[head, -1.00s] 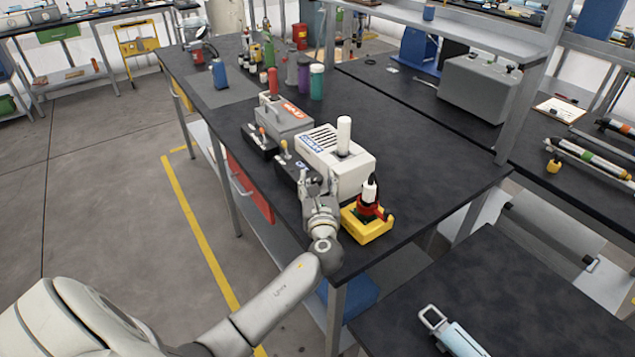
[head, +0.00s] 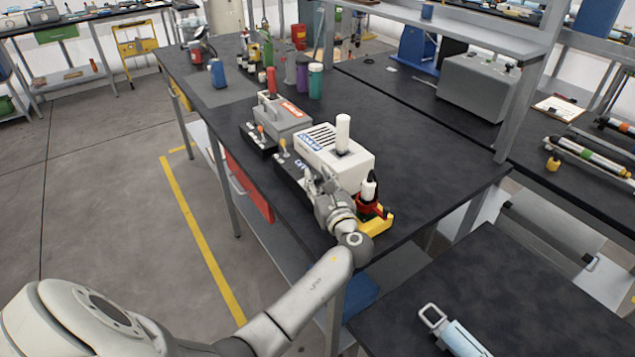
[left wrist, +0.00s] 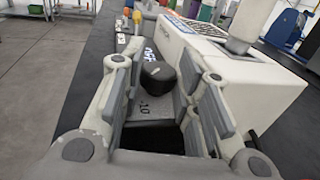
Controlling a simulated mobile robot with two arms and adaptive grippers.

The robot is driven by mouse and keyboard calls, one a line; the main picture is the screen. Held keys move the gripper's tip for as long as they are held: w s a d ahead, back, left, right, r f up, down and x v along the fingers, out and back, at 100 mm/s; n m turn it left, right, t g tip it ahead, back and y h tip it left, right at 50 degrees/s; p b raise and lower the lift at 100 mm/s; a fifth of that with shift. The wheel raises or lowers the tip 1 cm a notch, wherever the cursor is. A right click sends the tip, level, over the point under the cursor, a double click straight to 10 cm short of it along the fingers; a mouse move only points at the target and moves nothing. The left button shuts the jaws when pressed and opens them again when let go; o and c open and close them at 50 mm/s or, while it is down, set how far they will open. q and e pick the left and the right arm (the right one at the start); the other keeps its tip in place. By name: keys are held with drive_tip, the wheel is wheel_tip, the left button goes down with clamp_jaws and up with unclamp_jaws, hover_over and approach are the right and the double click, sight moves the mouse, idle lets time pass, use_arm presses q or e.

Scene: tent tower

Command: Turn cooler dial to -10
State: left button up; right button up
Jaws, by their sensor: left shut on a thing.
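The white cooler box (head: 342,170) stands on the black bench, with a white cylinder upright on its top. A dark control box (head: 289,172) lies along its front left side. My left gripper (head: 320,180) is at the near end of the control box. In the left wrist view its fingers (left wrist: 160,78) are shut around the dial, one on each side. My right gripper is not in view.
A yellow holder (head: 378,222) with a red and white device stands right beside my left wrist. A second, grey box (head: 283,122) with a control box stands farther along the bench. Bottles stand behind it. The bench right of the cooler is clear.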

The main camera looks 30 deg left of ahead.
use_arm(q)
drive_tip(key=o, duration=1)
drive_tip(key=shift+c, duration=0.2)
